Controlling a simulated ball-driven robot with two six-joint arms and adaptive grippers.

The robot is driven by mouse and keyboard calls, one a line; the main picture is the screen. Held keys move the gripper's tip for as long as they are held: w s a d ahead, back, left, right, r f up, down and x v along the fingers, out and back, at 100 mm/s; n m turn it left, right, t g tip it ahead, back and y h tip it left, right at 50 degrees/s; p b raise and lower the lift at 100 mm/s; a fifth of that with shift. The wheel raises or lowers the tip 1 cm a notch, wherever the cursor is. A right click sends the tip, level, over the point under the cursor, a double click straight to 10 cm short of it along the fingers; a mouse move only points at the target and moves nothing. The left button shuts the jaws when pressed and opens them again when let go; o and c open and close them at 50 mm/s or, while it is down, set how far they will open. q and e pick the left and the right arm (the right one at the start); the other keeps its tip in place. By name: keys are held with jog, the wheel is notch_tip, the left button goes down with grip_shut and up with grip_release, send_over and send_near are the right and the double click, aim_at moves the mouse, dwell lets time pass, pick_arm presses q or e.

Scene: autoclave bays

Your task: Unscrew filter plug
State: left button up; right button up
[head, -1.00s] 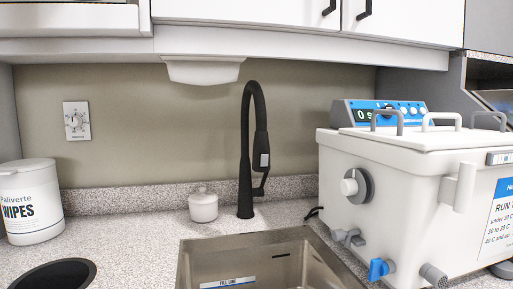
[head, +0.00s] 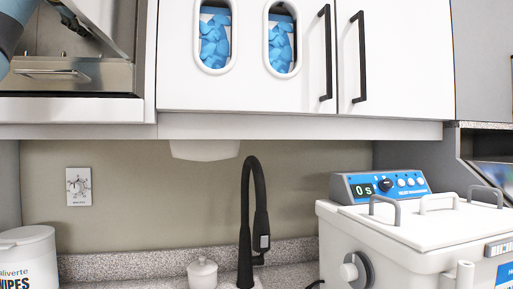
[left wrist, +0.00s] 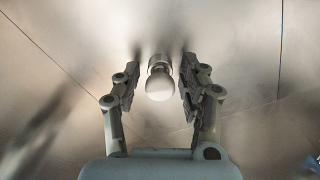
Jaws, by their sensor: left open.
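The filter plug (left wrist: 159,84), a pale rounded knob on a short metal neck, shows in the left wrist view against a brushed-metal surface. My left gripper (left wrist: 161,66) is open, with one finger on each side of the plug. Narrow gaps show between the fingers and the knob, so it is beside the plug and not clamped on it. In the head view the dark left gripper (head: 74,20) is small inside the metal bay at the upper left. The plug cannot be made out there. My right gripper is not in view.
The metal bay (head: 75,76) has a front ledge and a slanted panel close to the gripper. White cupboards (head: 250,90) with glove dispensers adjoin it on the right. Below are a black faucet (head: 247,215), a wipes tub (head: 27,257) and a white bath unit (head: 410,235).

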pick_arm(q)
jog(key=m+p, duration=0.3)
jog(key=m, duration=0.2)
jog(key=shift+r, duration=0.2)
jog(key=shift+f+m+p, duration=0.15)
jog(key=shift+m+p, duration=0.3)
jog(key=shift+m, duration=0.55)
jog(key=m+p, duration=0.4)
jog(key=m, duration=0.1)
jog(key=shift+m, duration=0.3)
jog(key=shift+m+p, duration=0.4)
jog(key=shift+m, duration=0.1)
jog(key=shift+f, duration=0.1)
grip_shut()
jog(key=n+b, duration=0.1)
jog(key=n, duration=0.5)
jog(key=shift+f+n, duration=0.1)
jog(key=shift+n, duration=0.2)
